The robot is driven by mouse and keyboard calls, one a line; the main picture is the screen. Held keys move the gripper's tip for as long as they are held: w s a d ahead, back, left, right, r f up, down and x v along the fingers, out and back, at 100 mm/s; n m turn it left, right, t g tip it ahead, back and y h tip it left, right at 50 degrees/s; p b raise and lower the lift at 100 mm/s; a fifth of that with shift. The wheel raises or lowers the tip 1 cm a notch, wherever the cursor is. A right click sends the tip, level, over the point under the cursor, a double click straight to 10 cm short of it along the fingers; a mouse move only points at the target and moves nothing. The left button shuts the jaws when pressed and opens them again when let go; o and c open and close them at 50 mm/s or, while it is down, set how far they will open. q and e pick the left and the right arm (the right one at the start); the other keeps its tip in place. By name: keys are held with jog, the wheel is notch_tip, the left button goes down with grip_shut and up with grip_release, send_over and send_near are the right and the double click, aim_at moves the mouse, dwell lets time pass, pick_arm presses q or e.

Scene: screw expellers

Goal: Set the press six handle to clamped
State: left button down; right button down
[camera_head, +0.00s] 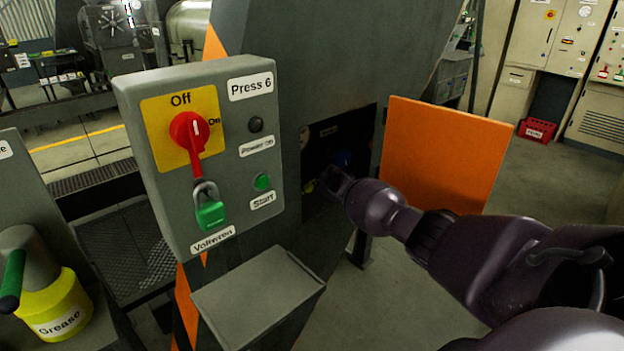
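The grey Press 6 control box (225,200) stands left of centre. It carries a red rotary switch (190,135) on a yellow plate, with a green padlock (209,212) at its lower end. Right of the box is a dark recess (330,150) in the press body, with its orange door (440,155) swung open. A small blue part (342,159) shows inside; whether it belongs to the clamp handle I cannot tell. My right arm comes in from the right, and my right gripper (330,183) is at the recess; its fingers are too dark to read. My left gripper is out of view.
The orange door stands beside my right forearm. A grey sloped ledge (258,298) juts out below the control box. A yellow grease container (58,305) with a green handle (12,278) is at lower left. The floor (385,310) below my arm is clear.

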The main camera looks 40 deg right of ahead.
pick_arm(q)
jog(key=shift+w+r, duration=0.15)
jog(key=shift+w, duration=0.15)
pick_arm(e)
jog(key=shift+f, duration=0.15)
dwell(0.5)
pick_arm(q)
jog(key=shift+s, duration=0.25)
pick_arm(e)
jog(key=shift+s, duration=0.1)
